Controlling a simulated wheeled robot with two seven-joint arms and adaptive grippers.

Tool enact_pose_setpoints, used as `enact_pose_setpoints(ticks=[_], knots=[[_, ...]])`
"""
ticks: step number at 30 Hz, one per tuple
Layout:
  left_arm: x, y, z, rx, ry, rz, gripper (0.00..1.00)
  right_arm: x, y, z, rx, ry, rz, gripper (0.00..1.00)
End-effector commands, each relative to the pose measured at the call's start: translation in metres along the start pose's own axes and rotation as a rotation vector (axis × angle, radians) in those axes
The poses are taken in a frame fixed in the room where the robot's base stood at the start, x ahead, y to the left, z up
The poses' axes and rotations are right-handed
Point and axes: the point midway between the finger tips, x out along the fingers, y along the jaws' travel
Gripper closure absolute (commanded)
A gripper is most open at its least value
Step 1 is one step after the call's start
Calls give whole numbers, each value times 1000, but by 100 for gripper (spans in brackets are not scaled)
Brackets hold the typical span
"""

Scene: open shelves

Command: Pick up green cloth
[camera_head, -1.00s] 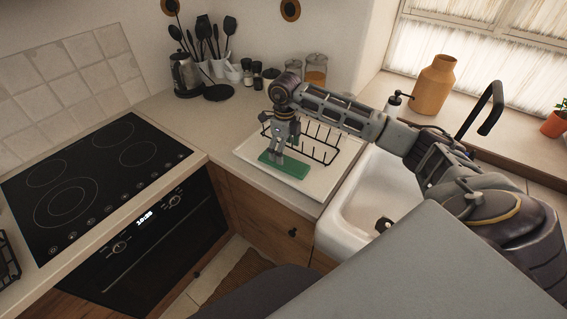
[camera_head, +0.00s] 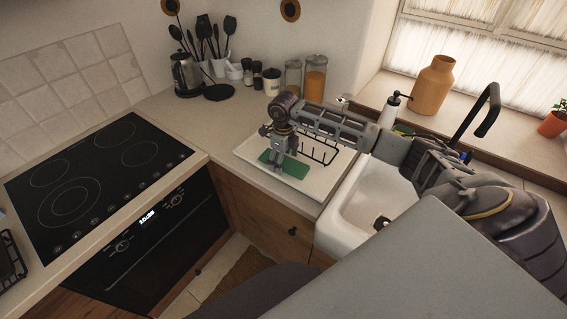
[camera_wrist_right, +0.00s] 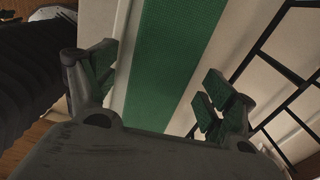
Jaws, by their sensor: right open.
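The green cloth (camera_head: 296,168) lies flat on the white drainboard at the front of the black dish rack. In the right wrist view the cloth (camera_wrist_right: 170,60) runs as a green band between my fingers. My right gripper (camera_head: 277,158) points down right over the cloth and hides part of it. I cannot tell whether the fingertips touch the board. My left gripper is not in view.
The black wire dish rack (camera_head: 322,150) stands close behind the cloth, and its wires (camera_wrist_right: 270,85) pass near one finger. The white sink (camera_head: 350,222) is to the right. A kettle (camera_head: 185,74) and jars stand at the back. The counter left of the drainboard (camera_head: 251,158) is clear.

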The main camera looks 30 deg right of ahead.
Motion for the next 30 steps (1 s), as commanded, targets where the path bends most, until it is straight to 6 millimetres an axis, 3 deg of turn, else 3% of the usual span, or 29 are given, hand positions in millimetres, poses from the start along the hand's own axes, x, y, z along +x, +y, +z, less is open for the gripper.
enact_pose_setpoints(ticks=[4, 14, 23, 30], knots=[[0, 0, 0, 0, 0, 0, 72, 0, 0, 0, 0, 0, 0, 19], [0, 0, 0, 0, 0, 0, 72, 0, 0, 0, 0, 0, 0, 61], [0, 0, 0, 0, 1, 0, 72, -1, 0, 0, 0, -1, 0, 62], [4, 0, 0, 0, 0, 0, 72, -15, -1, 1, 0, -3, -1, 62]])
